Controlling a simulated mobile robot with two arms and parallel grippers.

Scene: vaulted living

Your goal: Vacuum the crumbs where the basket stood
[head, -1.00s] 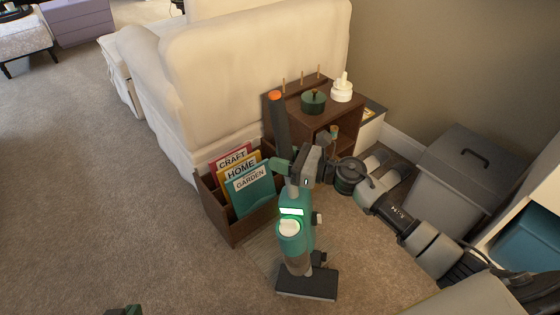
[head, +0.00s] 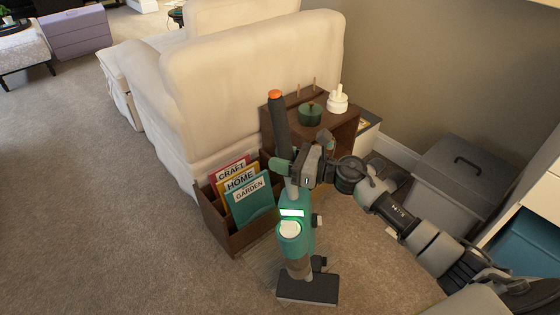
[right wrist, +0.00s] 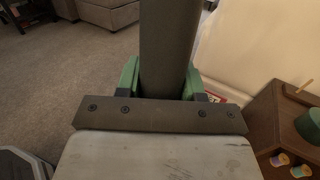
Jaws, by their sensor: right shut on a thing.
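A teal upright vacuum (head: 296,238) with a dark, orange-tipped handle stands upright on the carpet, its lit panel facing me. Its dark floor head (head: 308,288) is flat on the carpet at the bottom centre. My right gripper (head: 291,170) is shut on the vacuum's stick below the dark grip. In the right wrist view the dark handle (right wrist: 168,45) rises between the green fingers. A slightly paler carpet patch (head: 262,262) shows left of the vacuum, partly hidden by it. I cannot make out crumbs or a separate basket. My left gripper is out of view.
A wooden magazine box (head: 213,214) stands just left of the vacuum, against a cream armchair (head: 240,75). A brown shelf (head: 345,135) holds a green pot (head: 310,114). A grey lidded bin (head: 455,185) stands right. Open carpet (head: 100,220) lies left.

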